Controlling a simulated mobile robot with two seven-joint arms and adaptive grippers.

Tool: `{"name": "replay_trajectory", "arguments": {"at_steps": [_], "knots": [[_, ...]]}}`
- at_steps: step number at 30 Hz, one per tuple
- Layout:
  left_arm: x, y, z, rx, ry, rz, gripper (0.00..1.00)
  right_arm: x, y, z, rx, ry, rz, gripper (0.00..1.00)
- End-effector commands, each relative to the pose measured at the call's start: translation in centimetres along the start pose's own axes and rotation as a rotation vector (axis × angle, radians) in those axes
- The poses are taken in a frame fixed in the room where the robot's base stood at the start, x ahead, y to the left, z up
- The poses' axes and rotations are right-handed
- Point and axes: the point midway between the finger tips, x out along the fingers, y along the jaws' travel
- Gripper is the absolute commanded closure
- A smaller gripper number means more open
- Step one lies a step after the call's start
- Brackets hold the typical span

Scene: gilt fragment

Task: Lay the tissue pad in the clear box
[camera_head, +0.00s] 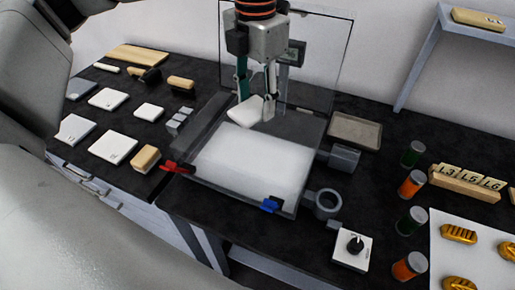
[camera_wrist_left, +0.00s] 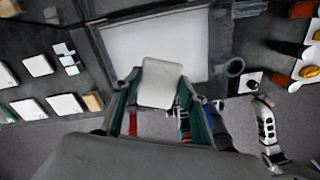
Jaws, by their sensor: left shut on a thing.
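My left gripper (camera_head: 257,101) is shut on a white tissue pad (camera_head: 245,111). It holds the pad above the back part of the clear box. In the left wrist view the pad (camera_wrist_left: 158,84) sits between the fingertips, in front of the box's pale floor. The clear box (camera_head: 250,165) has a broad white floor and a dark surround. A transparent panel (camera_head: 325,60) stands upright at its back. The pad appears clear of the floor, but the exact gap is hard to judge. My right gripper does not show.
White pads (camera_head: 112,146) and wooden blocks (camera_head: 145,158) lie on the left bench. A shallow tray (camera_head: 354,131), a dial box (camera_head: 352,249), orange and green jars (camera_head: 411,183) and numbered wooden blocks (camera_head: 466,181) stand on the right. Red (camera_head: 175,168) and blue (camera_head: 271,205) clips sit at the box's edges.

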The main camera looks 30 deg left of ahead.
Motion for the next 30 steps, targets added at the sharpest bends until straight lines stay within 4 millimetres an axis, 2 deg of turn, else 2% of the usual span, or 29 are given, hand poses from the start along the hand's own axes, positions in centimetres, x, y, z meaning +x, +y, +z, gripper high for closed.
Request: {"name": "replay_trajectory", "arguments": {"at_steps": [1,3,12,22,30], "knots": [[1.5,0.0,-0.1,0.001,0.005,-0.002,0.67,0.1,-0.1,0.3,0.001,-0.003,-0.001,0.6],[3.2,0.0,-0.1,0.001,0.005,-0.002,0.67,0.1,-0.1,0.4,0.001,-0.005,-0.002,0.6],[9.8,0.0,-0.1,0.0,0.003,-0.002,0.67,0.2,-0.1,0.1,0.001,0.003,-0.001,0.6],[12.4,0.0,0.0,0.0,0.002,-0.001,0.67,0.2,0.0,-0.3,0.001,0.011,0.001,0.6],[15.8,0.0,0.0,0.0,0.001,-0.001,0.67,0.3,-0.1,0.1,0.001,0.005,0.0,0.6]]}}
